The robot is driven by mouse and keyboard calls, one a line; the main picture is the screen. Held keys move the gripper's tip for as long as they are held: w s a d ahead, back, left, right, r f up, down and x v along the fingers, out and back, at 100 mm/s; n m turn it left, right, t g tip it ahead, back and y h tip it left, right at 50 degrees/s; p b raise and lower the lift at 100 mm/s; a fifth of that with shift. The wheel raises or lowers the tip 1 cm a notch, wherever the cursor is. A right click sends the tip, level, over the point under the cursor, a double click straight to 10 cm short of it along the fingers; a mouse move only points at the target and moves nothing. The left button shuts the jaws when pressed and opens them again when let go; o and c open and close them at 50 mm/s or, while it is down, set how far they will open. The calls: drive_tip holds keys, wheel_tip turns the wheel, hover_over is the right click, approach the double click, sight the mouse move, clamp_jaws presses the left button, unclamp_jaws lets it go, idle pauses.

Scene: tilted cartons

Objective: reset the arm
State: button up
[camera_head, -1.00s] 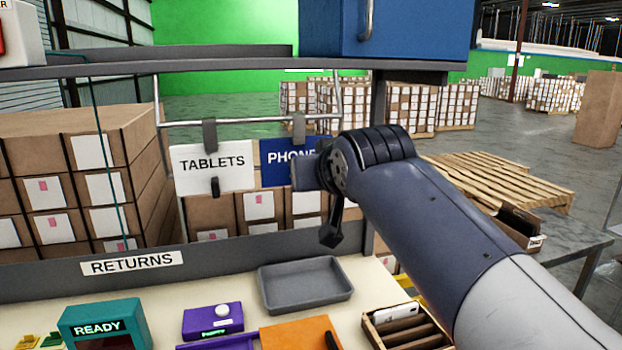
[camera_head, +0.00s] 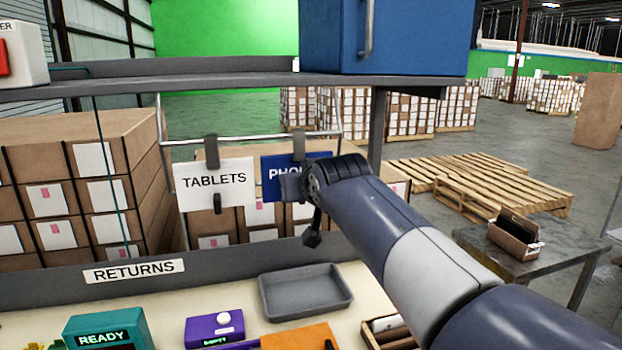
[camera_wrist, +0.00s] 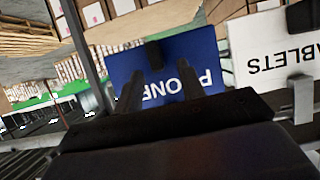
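My arm reaches in from the lower right in the head view. Its wrist end is in front of the blue PHONE sign (camera_head: 283,178) and covers part of its lettering. In the wrist view two dark fingers of my gripper (camera_wrist: 160,90) stand apart with nothing seen held between them. The blue sign (camera_wrist: 200,52) is behind them, upside down. The white TABLETS sign (camera_head: 214,183) hangs left of the blue one; it also shows in the wrist view (camera_wrist: 270,50). Whether a finger touches the blue sign, I cannot tell.
A shelf (camera_head: 200,86) with a blue cabinet (camera_head: 400,38) runs above the signs. The bench below holds a grey tray (camera_head: 305,312), a teal READY box (camera_head: 75,330), a purple device (camera_head: 200,330) and a wooden rack (camera_head: 380,322). A side table (camera_head: 550,262) stands right.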

drive_tip(key=shift+w, duration=0.1)
drive_tip(key=s+f+b+v, duration=0.1)
drive_tip(key=b+v, duration=0.3)
drive_tip(key=v, duration=0.6)
drive_tip(key=p+x, duration=0.1)
drive_tip(key=x, duration=0.2)
drive_tip(key=p+x, duration=0.1)
drive_tip(key=x, duration=0.3)
drive_tip(key=p+x, duration=0.1)
drive_tip(key=x, duration=0.3)
drive_tip(key=shift+w+r+p, duration=0.35)
drive_tip(key=shift+p, duration=0.05)
drive_tip(key=shift+r+p, duration=0.45)
drive_tip(key=shift+r, duration=0.05)
drive_tip(key=s+d+f+b, duration=0.1)
drive_tip(key=s+d+b, duration=0.1)
drive_tip(key=s, duration=0.4)
drive_tip(key=s+d+f+b, duration=0.1)
drive_tip(key=s+d+b, duration=0.1)
drive_tip(key=s, duration=0.5)
drive_tip(key=shift+b, duration=0.8)
